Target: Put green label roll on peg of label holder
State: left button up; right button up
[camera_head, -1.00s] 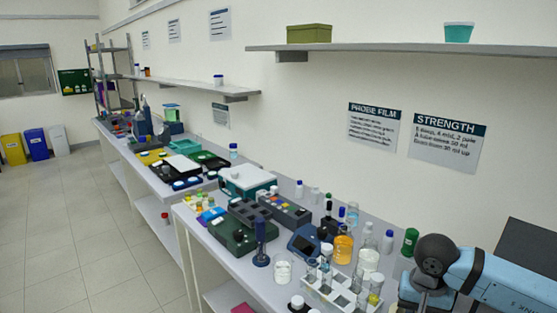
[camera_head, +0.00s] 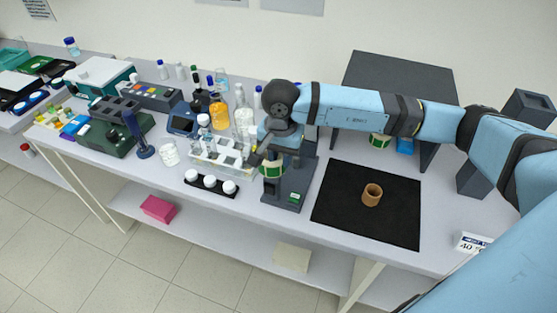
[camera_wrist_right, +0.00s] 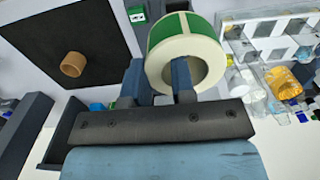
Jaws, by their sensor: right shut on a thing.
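The green label roll (camera_head: 271,169) has a green band, pale rims and a wide hole. My right gripper (camera_head: 266,157) is shut on its wall and holds it in the air. In the right wrist view the roll (camera_wrist_right: 205,28) shows with one finger in its hole and the other outside. A dark grey stand with a small green tag, seemingly the label holder (camera_head: 285,197), stands just right of the roll, partly behind it and my gripper. I cannot make out its peg. My left gripper is out of view.
A black mat (camera_head: 340,223) bearing a brown ring (camera_head: 372,195) lies to the right. A white tube rack (camera_head: 218,163) and a black strip of white-capped jars (camera_head: 211,183) stand close left. Another green-banded item (camera_head: 380,140) sits under a dark stand (camera_head: 400,72).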

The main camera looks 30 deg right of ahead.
jog(key=w+d+f+m+b, duration=0.2)
jog(key=w+d+m, duration=0.2)
jog(key=m, duration=1.2)
jog(key=w+d+f+m+b, duration=0.2)
jog(key=w+d+f+m, duration=0.1)
jog(key=m, duration=1.4)
jog(key=shift+w+d+f, duration=0.15)
jog(key=shift+w+d, duration=0.5)
jog(key=shift+w, duration=0.55)
jog(key=shift+s, duration=0.15)
